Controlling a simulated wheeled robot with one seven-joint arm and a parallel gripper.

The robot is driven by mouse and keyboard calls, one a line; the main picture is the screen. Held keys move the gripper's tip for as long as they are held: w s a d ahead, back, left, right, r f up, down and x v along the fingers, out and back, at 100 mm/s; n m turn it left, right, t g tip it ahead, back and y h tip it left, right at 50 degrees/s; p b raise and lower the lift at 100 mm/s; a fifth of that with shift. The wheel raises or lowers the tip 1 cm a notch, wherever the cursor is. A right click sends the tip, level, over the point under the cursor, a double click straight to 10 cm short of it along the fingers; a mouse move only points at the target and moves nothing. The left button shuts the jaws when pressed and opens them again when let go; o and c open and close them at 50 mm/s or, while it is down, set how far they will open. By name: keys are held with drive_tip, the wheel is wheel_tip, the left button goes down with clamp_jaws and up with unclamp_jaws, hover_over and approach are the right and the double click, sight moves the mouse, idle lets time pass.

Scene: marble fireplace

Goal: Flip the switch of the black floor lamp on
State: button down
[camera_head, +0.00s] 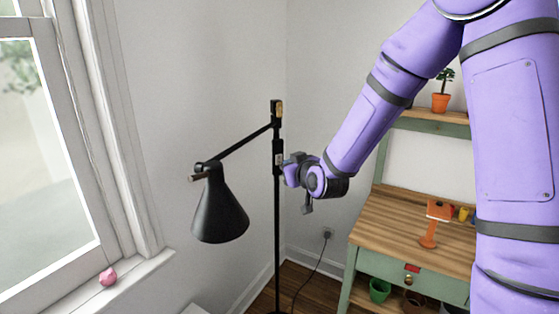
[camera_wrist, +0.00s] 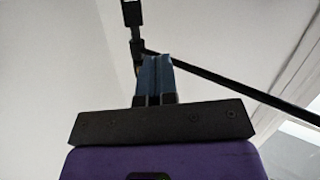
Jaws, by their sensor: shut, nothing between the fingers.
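The black floor lamp has a thin upright pole (camera_head: 277,225), a slanted arm and a black cone shade (camera_head: 219,212) hanging to the left. A small dark box with a pale patch (camera_head: 279,158) sits on the pole; I cannot tell for certain that it is the switch. My gripper (camera_head: 286,168) is just right of the pole at that box's height; I cannot tell whether it touches. In the wrist view, my gripper's blue fingers (camera_wrist: 154,60) are shut together and empty. The pole's upper part (camera_wrist: 132,14) and slanted arm (camera_wrist: 240,88) show beyond them.
A window with a white sill (camera_head: 135,278) is at the left, with a pink object (camera_head: 108,276) on it. A green bench with a wooden top (camera_head: 385,228) stands at the right. A cord runs from the wall outlet (camera_head: 327,233) toward the floor.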

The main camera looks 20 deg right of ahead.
sight(278, 155)
wheel_tip(278, 155, down, 7)
drive_tip(key=w+d+m+t+h, duration=0.1)
drive_tip(key=w+m+t+h, duration=0.1)
drive_tip(key=m+t+h, duration=0.1)
drive_tip(key=shift+w+d+m+t, duration=0.15)
drive_tip(key=shift+w+m+t, duration=0.25)
drive_tip(key=shift+t, duration=0.3)
drive_tip(key=w, duration=0.4)
drive_tip(key=w+r, duration=0.1)
drive_tip(key=w, duration=0.4)
drive_tip(key=w+r, duration=0.1)
drive_tip(key=w, duration=0.3)
drive_tip(key=shift+w, duration=0.45)
